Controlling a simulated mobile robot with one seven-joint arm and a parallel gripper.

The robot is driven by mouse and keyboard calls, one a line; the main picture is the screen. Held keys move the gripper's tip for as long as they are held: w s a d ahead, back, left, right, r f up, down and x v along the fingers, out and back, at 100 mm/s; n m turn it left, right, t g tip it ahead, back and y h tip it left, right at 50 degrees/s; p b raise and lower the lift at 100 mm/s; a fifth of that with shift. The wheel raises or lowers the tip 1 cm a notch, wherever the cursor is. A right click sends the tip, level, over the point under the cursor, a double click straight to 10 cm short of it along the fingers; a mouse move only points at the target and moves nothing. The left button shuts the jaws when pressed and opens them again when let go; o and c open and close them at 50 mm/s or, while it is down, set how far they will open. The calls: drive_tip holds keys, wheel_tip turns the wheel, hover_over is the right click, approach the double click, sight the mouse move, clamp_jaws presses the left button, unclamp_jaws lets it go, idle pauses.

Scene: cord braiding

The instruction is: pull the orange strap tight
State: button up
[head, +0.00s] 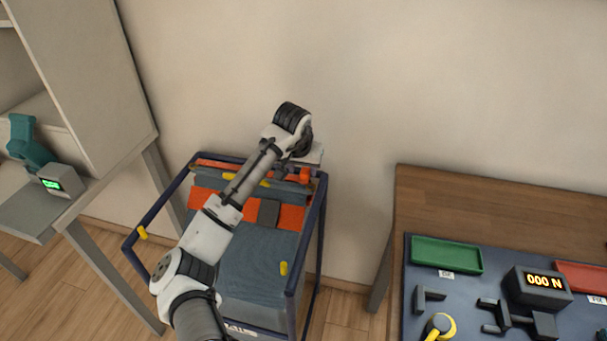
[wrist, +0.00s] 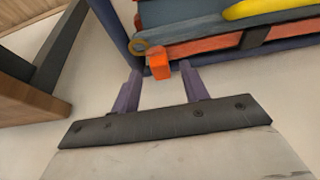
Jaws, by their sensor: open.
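The orange strap (head: 291,217) runs across a blue-grey load in a dark-blue framed cart, with a dark buckle (head: 268,213) on it. An orange band also shows along the load's edge in the wrist view (wrist: 210,42). A small orange end piece (wrist: 159,67) sticks out near the frame's corner, beside a brass-coloured ring (wrist: 139,47). My gripper (wrist: 161,71) is open, its two purple-grey fingers on either side of the end piece, with visible gaps. In the head view my arm hides part of the strap and most of the gripper.
The cart's blue rail (head: 312,240) surrounds the load, and yellow pieces (head: 283,268) sit on it. At right stands a wooden table (head: 490,195) with a green tray (head: 446,255) and a display reading 000 N (head: 540,287). A grey shelf unit (head: 85,75) stands at left.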

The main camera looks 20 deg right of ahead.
drive_tip(key=v, duration=0.9)
drive_tip(key=shift+s+r+b, duration=0.15)
drive_tip(key=shift+r+b, duration=0.2)
drive_tip(key=shift+b, duration=0.05)
drive_tip(key=shift+a, duration=0.1)
